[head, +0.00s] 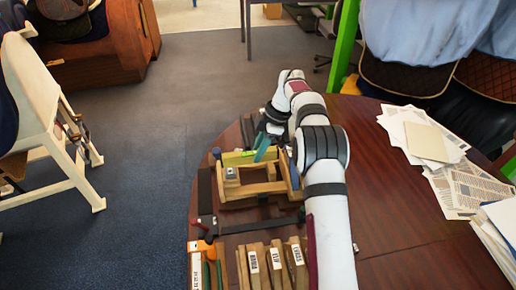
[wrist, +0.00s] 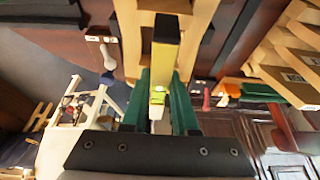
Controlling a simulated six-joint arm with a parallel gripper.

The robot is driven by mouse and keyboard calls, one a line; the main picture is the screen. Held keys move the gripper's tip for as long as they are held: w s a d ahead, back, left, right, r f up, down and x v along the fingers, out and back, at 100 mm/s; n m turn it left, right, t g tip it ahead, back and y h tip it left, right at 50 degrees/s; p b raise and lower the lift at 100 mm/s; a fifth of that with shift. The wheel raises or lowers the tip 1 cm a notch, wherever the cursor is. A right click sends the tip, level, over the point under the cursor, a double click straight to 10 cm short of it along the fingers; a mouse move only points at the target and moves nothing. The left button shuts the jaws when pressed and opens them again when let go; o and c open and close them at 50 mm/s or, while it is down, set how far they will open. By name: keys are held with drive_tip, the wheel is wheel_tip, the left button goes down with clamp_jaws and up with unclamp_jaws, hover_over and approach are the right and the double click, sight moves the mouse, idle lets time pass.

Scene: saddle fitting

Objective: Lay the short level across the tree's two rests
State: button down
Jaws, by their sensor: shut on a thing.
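My gripper (wrist: 162,80) is shut on the short level (wrist: 166,45), which is yellow-green with a dark face. The level sticks out past the green fingertips in the wrist view. In the head view, my gripper (head: 263,149) is at the far side of the wooden tree (head: 250,189), and the yellow-green level (head: 236,158) runs roughly left to right there. Pale wooden parts of the tree (wrist: 130,45) show behind the level in the wrist view. I cannot tell whether the level touches the rests.
The tree stands on a dark wooden table (head: 390,235). A black clamp-like bar (head: 207,222) lies left of and in front of it. Wooden blocks with white labels (head: 275,262) stand at the near edge. Papers (head: 425,145) lie on the right.

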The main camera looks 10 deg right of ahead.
drive_tip(key=shift+f, duration=0.3)
drive_tip(key=shift+f, duration=0.1)
drive_tip(key=shift+f, duration=0.5)
drive_tip(key=shift+f, duration=0.3)
idle(1.1)
drive_tip(key=shift+c, duration=1)
unclamp_jaws()
drive_tip(key=shift+r, duration=2.55)
